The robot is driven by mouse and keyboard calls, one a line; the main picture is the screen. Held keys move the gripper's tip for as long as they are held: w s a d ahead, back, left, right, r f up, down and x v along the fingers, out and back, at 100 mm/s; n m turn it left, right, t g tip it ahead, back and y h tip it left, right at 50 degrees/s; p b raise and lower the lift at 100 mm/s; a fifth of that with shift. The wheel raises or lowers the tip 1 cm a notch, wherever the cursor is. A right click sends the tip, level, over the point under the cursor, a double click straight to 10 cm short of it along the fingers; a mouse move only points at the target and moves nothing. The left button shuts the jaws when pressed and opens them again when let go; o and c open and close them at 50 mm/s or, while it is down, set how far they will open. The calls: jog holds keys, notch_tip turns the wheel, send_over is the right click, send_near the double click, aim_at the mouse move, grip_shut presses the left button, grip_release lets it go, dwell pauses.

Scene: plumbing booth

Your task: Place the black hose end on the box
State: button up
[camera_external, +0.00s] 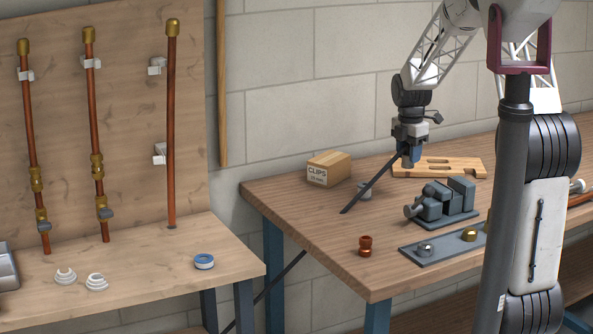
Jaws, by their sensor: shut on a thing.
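The cardboard box (328,169), labelled "CLIPS", stands at the back left of the right-hand workbench (300,212). Nothing is on its top. My gripper (407,162) is above the bench, to the right of the box and apart from it. It is shut on the upper end of a thin, straight black piece, which looks like the black hose (377,178). The hose slants down to the left, and its lower end is at or close to the bench top in front of the box. The fingertips are small, and the grip itself is partly hidden.
A small grey fitting (366,192) is beside the hose. A grey vise (445,204), a slotted wooden board (438,167), a copper fitting (365,245) and a metal plate (425,260) with fittings occupy the bench. The bench's front left is clear.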

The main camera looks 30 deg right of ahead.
jog(key=w+a+r, duration=0.2)
jog(key=w+a, duration=0.5)
jog(key=a, duration=0.5)
jog(key=shift+w+a+n, duration=0.2)
jog(key=shift+a+n, duration=0.1)
jog(key=shift+a, duration=0.05)
jog(key=shift+w+r, duration=0.1)
jog(key=shift+w, duration=0.05)
send_over(330, 157)
jog(key=shift+f, duration=0.75)
jog(key=shift+f, duration=0.1)
jog(key=shift+f, duration=1.65)
jog(key=shift+f, duration=0.15)
jog(key=o, duration=0.9)
jog(key=shift+o, duration=0.2)
